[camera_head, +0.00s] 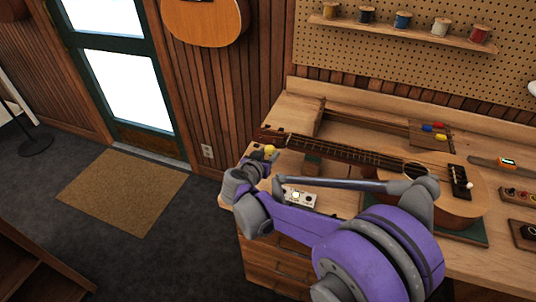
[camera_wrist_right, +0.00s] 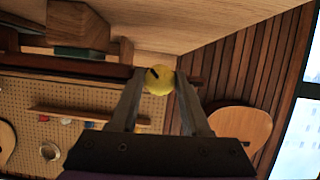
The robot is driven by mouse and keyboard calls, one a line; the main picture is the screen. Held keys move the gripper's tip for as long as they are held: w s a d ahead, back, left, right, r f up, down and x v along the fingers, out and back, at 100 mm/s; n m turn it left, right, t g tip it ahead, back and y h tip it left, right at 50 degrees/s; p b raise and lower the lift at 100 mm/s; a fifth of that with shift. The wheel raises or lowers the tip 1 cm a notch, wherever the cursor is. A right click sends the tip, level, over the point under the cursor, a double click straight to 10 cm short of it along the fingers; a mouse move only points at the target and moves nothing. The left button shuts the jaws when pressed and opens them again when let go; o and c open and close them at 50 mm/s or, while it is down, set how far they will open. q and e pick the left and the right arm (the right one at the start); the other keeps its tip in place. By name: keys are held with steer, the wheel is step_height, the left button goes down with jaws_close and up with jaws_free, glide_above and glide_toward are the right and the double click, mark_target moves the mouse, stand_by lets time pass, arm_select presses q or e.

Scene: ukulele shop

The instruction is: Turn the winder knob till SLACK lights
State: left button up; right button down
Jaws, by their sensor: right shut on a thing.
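A round yellow winder knob (camera_head: 270,149) sits by the headstock of the ukulele (camera_head: 448,180), which lies on the workbench. My right gripper (camera_head: 263,157) is at the knob, with its arm reaching in from the lower right. In the right wrist view the knob (camera_wrist_right: 159,80) sits between the two fingertips, which are shut on it, and a dark mark shows on its face. A small pale box (camera_head: 300,198) with tiny round features stands on the bench near my gripper. Its labels are too small to read, so I cannot tell whether SLACK is lit. My left gripper is not in view.
The workbench (camera_head: 340,114) holds a tray with red, blue and yellow pieces (camera_head: 433,132), an orange-and-grey device (camera_head: 495,163) and small parts at the right. Thread spools (camera_head: 402,20) line a shelf above. Open floor with a mat (camera_head: 122,190) lies at the left.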

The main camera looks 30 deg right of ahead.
steer(key=n+g+h, duration=0.1)
steer(key=n, duration=0.1)
steer(key=n+b, duration=0.1)
steer(key=shift+w+a+f+n+g+h, duration=0.1)
steer(key=shift+n+g+h, duration=0.3)
steer(key=n+g+h+b, duration=0.1)
steer(key=n+h+b, duration=0.1)
steer(key=n+b, duration=0.1)
steer(key=shift+f+n, duration=0.1)
steer(key=shift+n, duration=0.3)
steer(key=n+h+b, duration=0.1)
steer(key=n, duration=0.1)
steer(key=n+h+b, duration=0.1)
steer(key=n+b, duration=0.1)
steer(key=n, duration=0.1)
steer(key=shift+f+h, duration=0.15)
steer(key=shift+h, duration=0.15)
steer(key=n+h+b, duration=0.1)
steer(key=n, duration=0.2)
steer(key=n+t+b, duration=0.1)
steer(key=n+b, duration=0.1)
steer(key=n, duration=0.1)
steer(key=shift+h, duration=0.4)
steer(key=shift+b, duration=0.3)
steer(key=c, duration=0.7)
jaws_free()
steer(key=shift+o, duration=0.2)
